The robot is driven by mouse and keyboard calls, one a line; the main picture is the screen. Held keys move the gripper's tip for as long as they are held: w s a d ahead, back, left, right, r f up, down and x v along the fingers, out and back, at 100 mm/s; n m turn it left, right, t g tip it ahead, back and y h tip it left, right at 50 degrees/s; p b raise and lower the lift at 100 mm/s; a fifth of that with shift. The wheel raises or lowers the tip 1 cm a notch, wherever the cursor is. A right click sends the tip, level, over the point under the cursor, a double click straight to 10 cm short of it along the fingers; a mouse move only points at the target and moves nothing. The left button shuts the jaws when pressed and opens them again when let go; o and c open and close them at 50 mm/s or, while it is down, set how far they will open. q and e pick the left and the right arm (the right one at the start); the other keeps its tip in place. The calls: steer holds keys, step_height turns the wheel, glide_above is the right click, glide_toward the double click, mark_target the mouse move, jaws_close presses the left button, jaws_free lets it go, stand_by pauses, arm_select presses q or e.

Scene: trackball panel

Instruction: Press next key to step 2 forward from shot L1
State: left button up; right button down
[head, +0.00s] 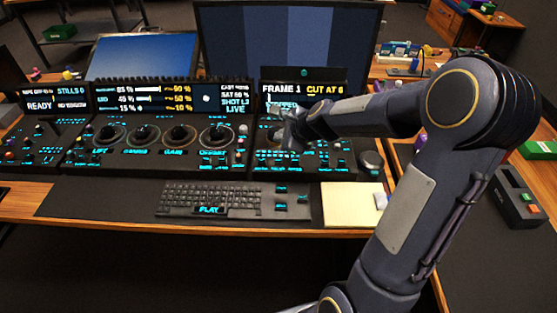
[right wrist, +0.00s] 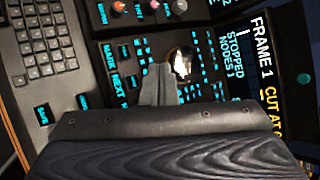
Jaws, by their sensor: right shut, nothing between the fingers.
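My right gripper (head: 291,130) is shut and empty over the right-hand panel section (head: 335,172). In the right wrist view its closed fingertips (right wrist: 157,72) are beside a bright round ball (right wrist: 182,64) and close to lit keys; I cannot tell whether they touch anything. A label reading NEXT (right wrist: 118,82) shows left of the fingers there, with lit keys beside it. The section's display (head: 305,90) reads FRAME 1, CUT AT 6 and STOPPED; the wrist view adds NODES 1. The middle display (head: 165,97) has a SHOT line with a hard-to-read number, and LIVE. My left gripper is not in view.
A keyboard (head: 215,197) and a pale notepad (head: 352,205) lie in front of the panel. Several knobs (head: 180,135) stand left of the gripper. A large monitor (head: 290,40) stands behind. A dark box with coloured buttons (head: 519,200) is at far right.

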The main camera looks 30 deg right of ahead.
mark_target(281, 162)
step_height(281, 162, up, 3)
steer(key=shift+f, duration=0.2)
steer(key=shift+f, duration=0.1)
step_height(281, 162, down, 8)
steer(key=b, duration=0.8)
steer(key=shift+f+b, duration=0.1)
steer(key=shift+b, duration=0.2)
steer(key=shift+f, duration=0.25)
stand_by(1.5)
steer(key=shift+f+b, duration=0.4)
steer(key=shift+b, duration=0.1)
